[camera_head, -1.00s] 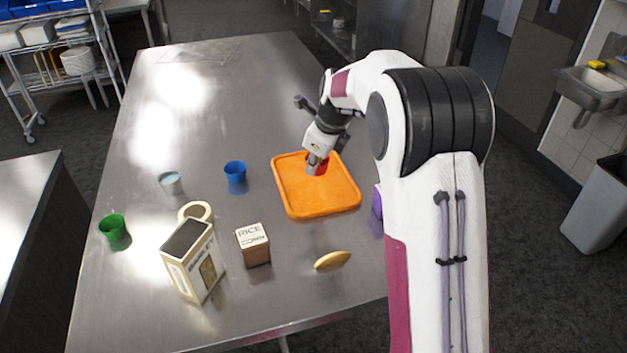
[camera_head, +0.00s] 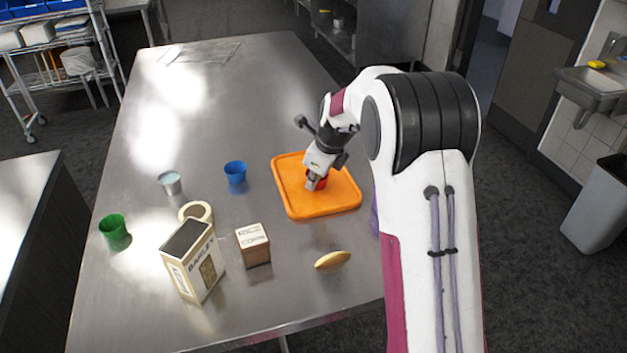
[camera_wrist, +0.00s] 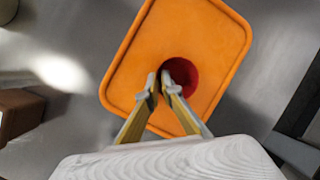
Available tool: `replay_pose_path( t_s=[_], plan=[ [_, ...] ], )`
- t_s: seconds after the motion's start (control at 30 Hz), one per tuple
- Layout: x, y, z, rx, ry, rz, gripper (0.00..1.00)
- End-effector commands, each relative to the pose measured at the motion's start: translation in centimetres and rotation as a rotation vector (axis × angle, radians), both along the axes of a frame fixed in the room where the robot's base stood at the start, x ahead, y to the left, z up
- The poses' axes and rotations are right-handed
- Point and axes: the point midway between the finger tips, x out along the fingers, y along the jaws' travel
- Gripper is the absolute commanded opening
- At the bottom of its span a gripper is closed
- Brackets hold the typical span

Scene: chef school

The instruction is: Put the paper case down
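The red paper case (camera_head: 318,181) is at my gripper (camera_head: 314,182), over the middle of the orange tray (camera_head: 337,207). In the wrist view, the red paper case (camera_wrist: 184,72) shows as a round opening against the orange tray (camera_wrist: 222,35). The two fingertips of my gripper (camera_wrist: 159,84) are close together at the case's left rim, with only a narrow gap, and look shut on its wall. The case is at or very near the tray's surface; I cannot tell if it touches. The fingers hide part of the case.
A blue cup (camera_head: 235,173), a light blue cup (camera_head: 170,183) and a green cup (camera_head: 115,232) stand left of the tray. A tall box (camera_head: 193,265), a small brown box (camera_head: 254,247) and a yellow oval thing (camera_head: 332,260) are nearer.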

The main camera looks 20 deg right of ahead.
Motion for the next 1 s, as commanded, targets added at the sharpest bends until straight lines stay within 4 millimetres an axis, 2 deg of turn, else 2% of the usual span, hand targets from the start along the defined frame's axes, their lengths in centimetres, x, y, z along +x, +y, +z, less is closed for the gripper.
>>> replay_pose_path(
  t_s=[0.43, 0.5, 1.0],
  plan=[
    [-0.02, 0.01, -0.35, 0.000, 0.001, 0.000, 0.00],
    [0.00, 0.00, -0.32, 0.001, 0.001, 0.000, 0.22],
    [-0.04, -0.03, 0.24, 0.000, -0.002, 0.001, 0.22]
  ],
)
